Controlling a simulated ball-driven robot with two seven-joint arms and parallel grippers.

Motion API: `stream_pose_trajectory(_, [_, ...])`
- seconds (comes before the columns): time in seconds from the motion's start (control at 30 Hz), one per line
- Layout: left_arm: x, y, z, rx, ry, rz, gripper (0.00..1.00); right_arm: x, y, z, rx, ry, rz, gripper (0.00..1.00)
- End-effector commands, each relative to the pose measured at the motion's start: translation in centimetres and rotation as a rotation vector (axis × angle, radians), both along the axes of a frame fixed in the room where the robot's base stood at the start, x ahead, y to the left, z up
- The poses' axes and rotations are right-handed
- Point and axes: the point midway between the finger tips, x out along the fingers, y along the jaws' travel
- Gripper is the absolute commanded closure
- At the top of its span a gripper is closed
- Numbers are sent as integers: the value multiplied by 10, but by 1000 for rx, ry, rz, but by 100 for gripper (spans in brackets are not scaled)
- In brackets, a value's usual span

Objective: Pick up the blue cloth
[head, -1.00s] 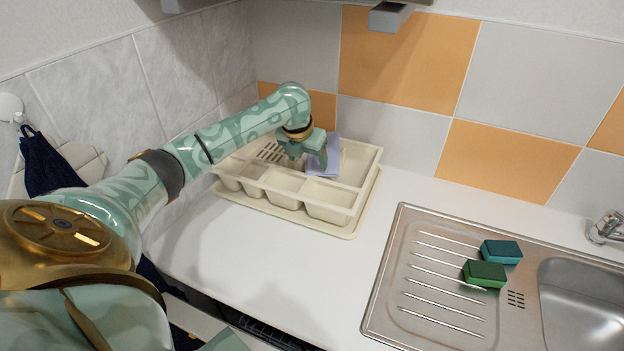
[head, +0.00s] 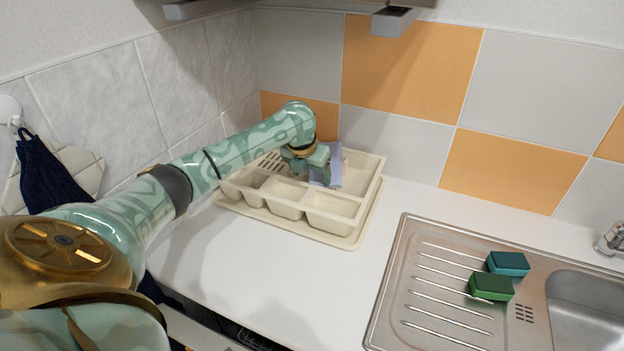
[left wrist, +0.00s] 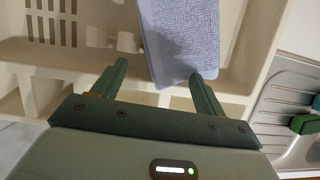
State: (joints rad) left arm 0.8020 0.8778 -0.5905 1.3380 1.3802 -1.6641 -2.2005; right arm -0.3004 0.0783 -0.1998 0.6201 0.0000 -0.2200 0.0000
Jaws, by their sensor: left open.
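The blue cloth (head: 334,165) is pale blue and lies in the back part of the cream dish rack (head: 365,215), partly hidden by my left gripper in the head view. My left gripper (head: 307,172) is low over the rack, just left of the cloth. In the left wrist view, the gripper (left wrist: 158,70) is open, its fingers apart. The cloth (left wrist: 183,35) reaches down between the fingers, nearer the right finger. Whether it touches that finger I cannot tell. My right gripper is not in view.
A dark navy cloth (head: 50,178) hangs from a wall hook at the left. A steel sink (head: 445,265) with a teal sponge (head: 508,263) and a green sponge (head: 491,287) is at the right. White counter between is clear. Tiled walls stand close behind and left of the rack.

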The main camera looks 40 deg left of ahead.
Motion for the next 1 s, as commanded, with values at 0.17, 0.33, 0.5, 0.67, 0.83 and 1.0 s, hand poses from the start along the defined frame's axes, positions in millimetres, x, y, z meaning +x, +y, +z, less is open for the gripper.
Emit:
stream_pose_trajectory(0.17, [3, 0, -9, -1, 1, 1, 27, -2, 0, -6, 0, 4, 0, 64])
stream_pose_trajectory(0.33, [5, 1, -15, -1, 0, 1, 27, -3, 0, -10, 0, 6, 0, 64])
stream_pose_trajectory(0.5, [7, 2, -19, 0, 0, 1, 27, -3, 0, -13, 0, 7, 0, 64])
stream_pose_trajectory(0.67, [7, 2, -18, 0, -1, 1, 27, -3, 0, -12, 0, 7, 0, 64])
stream_pose_trajectory(0.83, [7, 2, -18, 0, -1, 1, 41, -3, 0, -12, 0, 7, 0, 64])
stream_pose_trajectory(1.0, [7, 2, -18, 0, -1, 1, 65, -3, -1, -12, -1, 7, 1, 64])
